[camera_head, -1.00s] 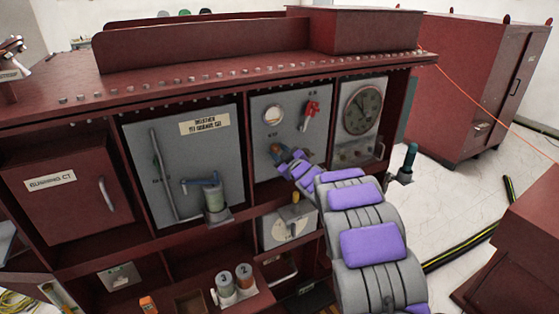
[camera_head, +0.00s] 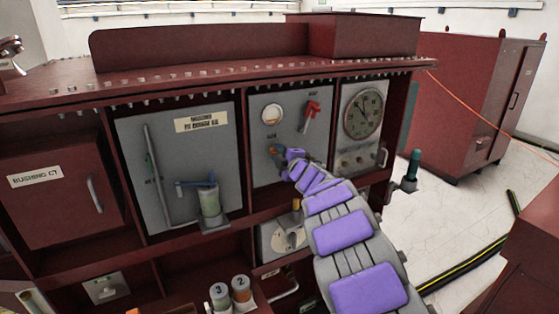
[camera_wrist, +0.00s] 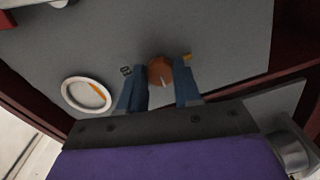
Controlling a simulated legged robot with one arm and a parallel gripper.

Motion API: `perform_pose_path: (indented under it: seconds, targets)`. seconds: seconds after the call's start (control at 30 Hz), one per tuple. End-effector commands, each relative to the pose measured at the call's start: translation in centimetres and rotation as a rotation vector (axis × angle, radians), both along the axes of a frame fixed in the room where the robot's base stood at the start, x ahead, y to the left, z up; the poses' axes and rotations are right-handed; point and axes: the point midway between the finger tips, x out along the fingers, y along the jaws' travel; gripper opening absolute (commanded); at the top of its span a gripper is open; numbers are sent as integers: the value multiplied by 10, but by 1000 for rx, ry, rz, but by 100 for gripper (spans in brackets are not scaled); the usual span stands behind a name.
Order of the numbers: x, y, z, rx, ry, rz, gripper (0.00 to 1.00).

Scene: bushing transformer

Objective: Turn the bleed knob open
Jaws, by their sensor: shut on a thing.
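The orange round knob (camera_wrist: 160,72), which I take to be the bleed knob, is on the grey panel (camera_head: 262,175) in the middle bay of the red cabinet. In the wrist view it has a pale pointer mark and sits between my two blue fingers. My gripper (camera_wrist: 161,92) is shut on it, one finger on each side. In the head view my gripper (camera_head: 279,155) reaches the panel from the lower right and only a little of the orange knob (camera_head: 275,147) shows. A dark label (camera_wrist: 126,71) and a yellow mark (camera_wrist: 187,57) flank the knob.
A small round gauge (camera_head: 272,114) and a red handle (camera_head: 312,114) are above the knob on the panel. A large dial (camera_head: 363,115) is to the right. A lever on a cylinder (camera_head: 209,200) is to the left. A shelf edge runs below the panel.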

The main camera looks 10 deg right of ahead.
Motion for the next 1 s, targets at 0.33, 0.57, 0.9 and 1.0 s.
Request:
perform_pose_path:
  seconds: [0.33,0.57,0.9,1.0]
  targets:
    - [0,1,-4,-67,-13,1,3]
    - [0,1,-4,-69,-13,1,3]
    - [0,1,-3,-68,-14,1,53]
    - [-1,1,-2,-67,-16,0,59]
